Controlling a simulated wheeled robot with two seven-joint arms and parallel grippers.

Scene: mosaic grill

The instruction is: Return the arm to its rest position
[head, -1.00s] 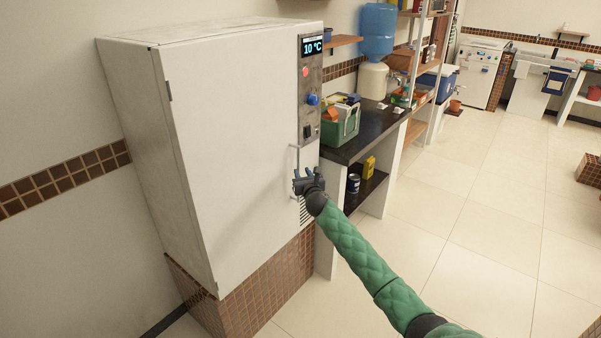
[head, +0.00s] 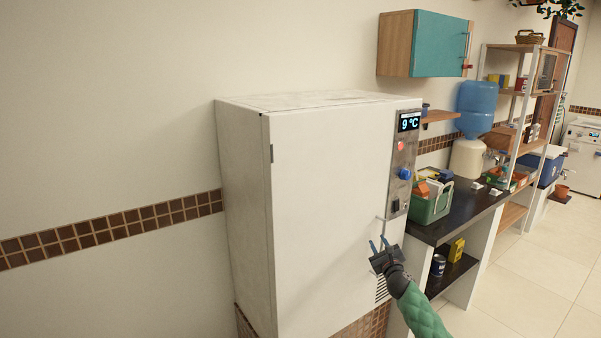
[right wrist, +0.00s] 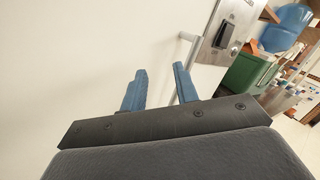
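My right arm (head: 420,312) in its green sleeve comes in from the bottom right of the head view. My right gripper (head: 379,243) is in front of the white fridge's door (head: 325,200), by the lower end of the door handle (head: 383,228). Its two blue fingers (right wrist: 158,90) stand apart with nothing between them in the right wrist view. The handle (right wrist: 190,45) also shows there, beyond the fingertips and apart from them. The fridge door looks closed. My left gripper is not in view.
The fridge panel (head: 404,165) reads 9 °C. Right of it, a dark counter (head: 465,210) holds a green crate (head: 430,206) and a water jug (head: 474,110). A teal cabinet (head: 438,45) hangs above. Open tiled floor (head: 545,290) lies at the right.

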